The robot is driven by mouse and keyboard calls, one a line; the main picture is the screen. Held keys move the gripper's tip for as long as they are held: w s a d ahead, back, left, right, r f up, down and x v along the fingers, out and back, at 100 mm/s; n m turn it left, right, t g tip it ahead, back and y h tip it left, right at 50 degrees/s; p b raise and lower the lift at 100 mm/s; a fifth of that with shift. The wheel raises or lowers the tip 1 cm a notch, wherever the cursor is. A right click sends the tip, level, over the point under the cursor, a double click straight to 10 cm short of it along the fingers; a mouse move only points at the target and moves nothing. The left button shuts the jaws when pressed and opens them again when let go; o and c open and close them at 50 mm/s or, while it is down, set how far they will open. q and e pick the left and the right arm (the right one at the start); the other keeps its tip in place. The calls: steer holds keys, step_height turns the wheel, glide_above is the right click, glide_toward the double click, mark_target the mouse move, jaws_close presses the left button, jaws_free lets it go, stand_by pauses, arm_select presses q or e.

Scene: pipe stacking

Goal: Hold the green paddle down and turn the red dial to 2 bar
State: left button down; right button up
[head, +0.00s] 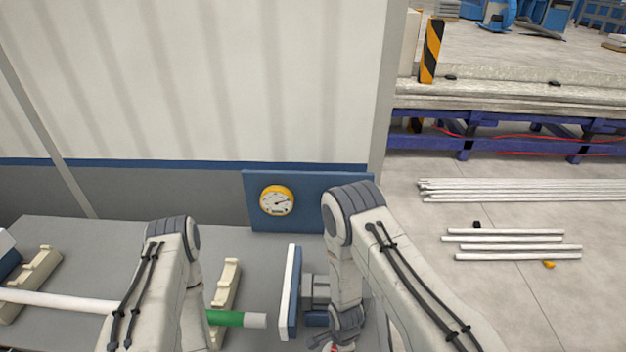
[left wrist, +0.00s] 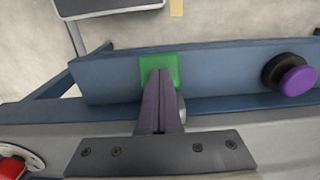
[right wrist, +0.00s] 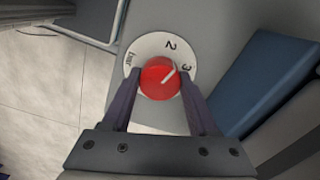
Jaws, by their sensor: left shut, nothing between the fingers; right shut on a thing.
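The green paddle (left wrist: 172,66) is on a blue rail in the left wrist view. My left gripper (left wrist: 160,80) is shut and empty, its fingertips over the paddle, appearing to touch it; how far down the paddle is cannot be told. The red dial (right wrist: 157,78) sits on a white scale plate (right wrist: 147,46) in the right wrist view. My right gripper (right wrist: 162,84) is shut on the dial, one finger on each side. The dial's white mark points up and right, between 2 and 3, closer to 3. The dial plate also shows in the left wrist view (left wrist: 33,163).
A yellow-rimmed pressure gauge (head: 277,201) is on a blue panel (head: 312,213). A purple knob (left wrist: 298,80) sticks out right of the paddle. A green-and-white pipe (head: 230,318) lies across cream supports (head: 228,285) on the grey bench. Loose pipes (head: 515,232) lie on the floor.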

arm_select(q)
steer(key=shift+s+f, duration=0.1)
steer(key=shift+f, duration=0.1)
arm_select(e)
steer(key=shift+n, duration=0.3)
steer(key=shift+n, duration=1.2)
arm_select(q)
steer(key=shift+r, duration=2.15)
arm_select(e)
steer(key=shift+f, duration=0.1)
steer(key=o, duration=1.2)
steer(key=shift+r, duration=3.6)
